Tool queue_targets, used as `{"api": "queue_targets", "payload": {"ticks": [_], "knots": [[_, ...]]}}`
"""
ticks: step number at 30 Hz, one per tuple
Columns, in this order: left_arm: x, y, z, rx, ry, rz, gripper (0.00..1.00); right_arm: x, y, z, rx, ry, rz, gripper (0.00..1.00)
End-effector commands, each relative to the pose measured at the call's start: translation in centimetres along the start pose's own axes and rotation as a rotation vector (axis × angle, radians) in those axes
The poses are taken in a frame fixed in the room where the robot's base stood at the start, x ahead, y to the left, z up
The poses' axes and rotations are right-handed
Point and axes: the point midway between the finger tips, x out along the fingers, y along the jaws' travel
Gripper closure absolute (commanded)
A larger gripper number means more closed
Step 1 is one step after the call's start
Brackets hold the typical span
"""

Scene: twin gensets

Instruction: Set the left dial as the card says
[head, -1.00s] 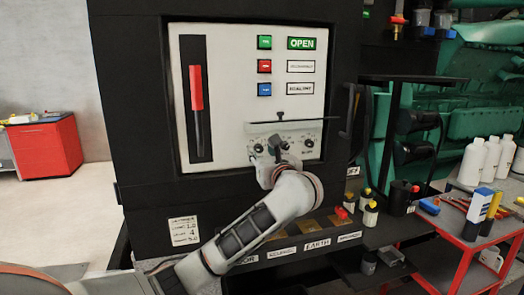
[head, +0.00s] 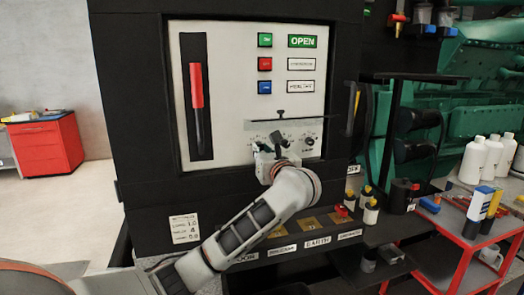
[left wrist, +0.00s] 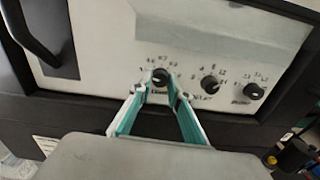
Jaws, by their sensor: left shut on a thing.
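The left dial (left wrist: 160,76) is a black round knob with a pale pointer mark, leftmost of three dials on the pale panel. My left gripper (left wrist: 160,86) has its two fingers on either side of this dial and is shut on it. In the head view my left gripper (head: 268,149) covers the left dial. The card (head: 184,229) is a small white sheet low on the black cabinet; its lines of text are too blurred to read surely. My right gripper is not in view.
The middle dial (left wrist: 210,85) and right dial (left wrist: 254,91) sit close to the right of my fingers. A clear cover (head: 285,127) hangs above the dials. A lever with a red handle (head: 196,88) is at left. A red cart (head: 455,238) stands at right.

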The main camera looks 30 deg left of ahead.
Motion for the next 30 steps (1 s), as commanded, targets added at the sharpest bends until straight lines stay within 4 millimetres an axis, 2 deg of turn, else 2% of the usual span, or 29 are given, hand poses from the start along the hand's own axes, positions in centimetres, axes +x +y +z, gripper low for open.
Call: {"api": "queue_targets", "payload": {"ticks": [8,30], "knots": [[-0.04,-0.05,-0.14,0.187,0.004,-0.001,1.00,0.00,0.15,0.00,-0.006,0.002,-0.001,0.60],[-0.03,-0.03,-0.05,0.889,0.001,-0.001,1.00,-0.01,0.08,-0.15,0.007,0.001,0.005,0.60]]}}
